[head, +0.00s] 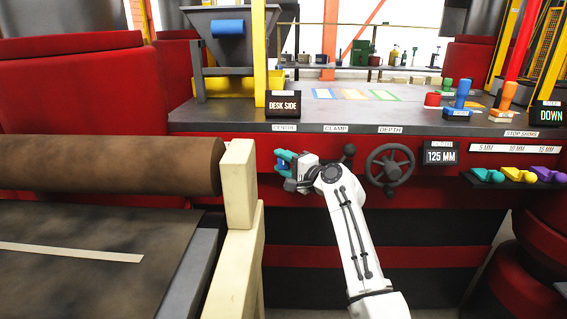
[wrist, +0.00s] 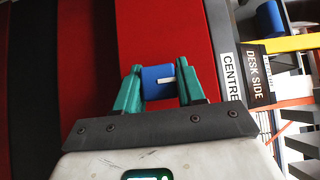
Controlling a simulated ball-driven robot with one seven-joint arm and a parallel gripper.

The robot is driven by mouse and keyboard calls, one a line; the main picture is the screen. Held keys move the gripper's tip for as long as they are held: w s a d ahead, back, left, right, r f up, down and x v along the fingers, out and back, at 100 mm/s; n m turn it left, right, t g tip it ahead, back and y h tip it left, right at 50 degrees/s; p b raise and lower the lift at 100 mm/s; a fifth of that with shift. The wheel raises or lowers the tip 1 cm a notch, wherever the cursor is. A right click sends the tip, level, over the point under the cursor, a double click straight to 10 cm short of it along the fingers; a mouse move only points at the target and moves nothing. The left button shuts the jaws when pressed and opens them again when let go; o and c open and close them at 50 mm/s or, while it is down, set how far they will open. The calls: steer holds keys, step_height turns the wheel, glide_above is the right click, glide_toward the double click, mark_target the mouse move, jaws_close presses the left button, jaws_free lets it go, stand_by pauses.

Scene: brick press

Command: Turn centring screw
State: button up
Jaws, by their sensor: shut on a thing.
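The centring screw is a blue knob with a white mark on its face, on the red front panel below the CENTRE label (head: 284,127). In the wrist view the blue knob (wrist: 157,82) sits between the two green fingers of my gripper (wrist: 160,88), which are shut on it. In the head view my gripper (head: 284,163) reaches the panel from the right, and a bit of the blue knob (head: 281,163) shows at the fingers. The CENTRE label also shows in the wrist view (wrist: 231,78).
A dark handwheel (head: 390,165) under the DEPTH label and a small black-knobbed clamp lever (head: 349,151) are right of my gripper. A cream post (head: 239,185) and a brown roller (head: 110,166) stand to the left. A DESK SIDE sign (head: 283,105) stands above on the desk.

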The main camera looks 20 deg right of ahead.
steer(key=shift+r+p, duration=0.1)
steer(key=shift+p, duration=0.35)
steer(key=n+g+p, duration=0.1)
steer(key=p, duration=0.2)
steer(key=shift+r+h, duration=0.2)
steer(key=shift+h, duration=0.2)
steer(key=n+g+h+p, duration=0.2)
steer(key=p, duration=0.3)
steer(key=shift+n, duration=0.3)
steer(key=g+h+p, duration=0.1)
steer(key=n+h+p, duration=0.1)
steer(key=p, duration=0.1)
steer(key=shift+f+n+g, duration=0.2)
steer(key=shift+n+g, duration=0.1)
steer(key=shift+g, duration=0.1)
steer(key=shift+f+n+g+h+p, duration=0.15)
steer(key=shift+n+g+h+p, duration=0.3)
steer(key=shift+h, duration=0.35)
steer(key=o, duration=1)
steer(key=shift+c, duration=0.2)
